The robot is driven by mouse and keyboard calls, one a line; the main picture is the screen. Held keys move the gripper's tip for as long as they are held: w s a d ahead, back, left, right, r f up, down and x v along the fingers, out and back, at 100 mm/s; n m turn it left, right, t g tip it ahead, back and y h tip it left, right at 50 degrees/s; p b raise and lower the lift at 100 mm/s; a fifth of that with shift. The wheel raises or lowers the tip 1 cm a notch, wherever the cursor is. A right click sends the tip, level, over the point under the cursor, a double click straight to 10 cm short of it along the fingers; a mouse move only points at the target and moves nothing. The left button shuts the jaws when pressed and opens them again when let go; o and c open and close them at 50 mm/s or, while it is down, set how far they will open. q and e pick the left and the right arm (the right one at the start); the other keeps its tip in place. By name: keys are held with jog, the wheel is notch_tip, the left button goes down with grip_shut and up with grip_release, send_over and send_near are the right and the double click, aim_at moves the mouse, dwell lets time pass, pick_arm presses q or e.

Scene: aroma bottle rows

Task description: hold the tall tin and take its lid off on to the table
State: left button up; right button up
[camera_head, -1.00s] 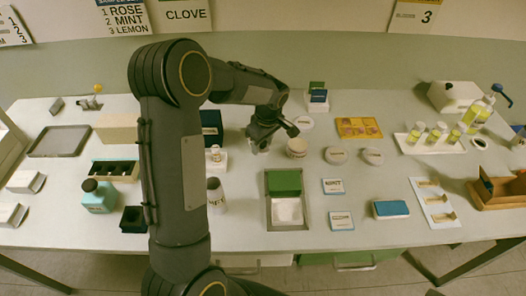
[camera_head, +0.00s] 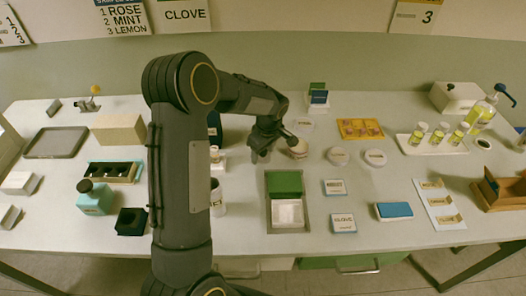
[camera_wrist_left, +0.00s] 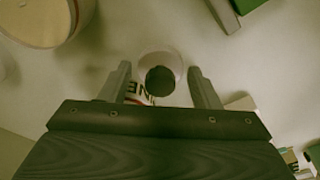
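A round cream tin (camera_head: 298,149) with a brownish band stands on the table just right of my left gripper in the head view. Its pale round top also fills the upper left corner of the left wrist view (camera_wrist_left: 42,22). My left gripper (camera_head: 262,157) points down beside the tin, apart from it. In the left wrist view its two fingers (camera_wrist_left: 160,86) are spread. A small round dark-topped item (camera_wrist_left: 160,80) with a printed label shows between and below them; I cannot tell whether they touch it. My right gripper is not in view.
A green and white tray (camera_head: 270,212) lies in front of the tin. A dark-capped bottle (camera_head: 217,203) stands beside my arm. Bare table shows around the label blocks (camera_head: 335,187).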

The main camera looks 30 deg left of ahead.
aim_at(267, 158)
pick_arm(q)
jog(key=shift+o, duration=0.7)
jog(key=shift+r+p, duration=0.3)
notch_tip(267, 158, up, 10)
jog(key=d+b, duration=0.1)
jog(key=d, duration=0.1)
jog(key=s+r+m+t+h, duration=0.1)
jog(key=s+r+m+h, duration=0.1)
jog(key=s+r+m, duration=0.5)
jog(key=s+d+m+t+h, duration=0.1)
jog(key=s+d+m, duration=0.1)
jog(key=s, duration=0.6)
jog(key=s+d+m+t+h, duration=0.1)
jog(key=s+d, duration=0.3)
jog(key=s, duration=0.5)
jog(key=shift+d+f+m+t+h, duration=0.2)
jog(key=shift+f+m+t+h, duration=0.15)
jog(key=shift+t+h, duration=0.2)
jog(key=s+d+m, duration=0.1)
jog(key=s+f+m, duration=0.1)
jog(key=s, duration=0.1)
jog(key=s+d+f+m+t, duration=0.1)
jog(key=shift+s+d+h, duration=0.2)
jog(key=shift+d+h, duration=0.05)
jog(key=shift+d, duration=0.1)
jog(key=shift+c, duration=0.2)
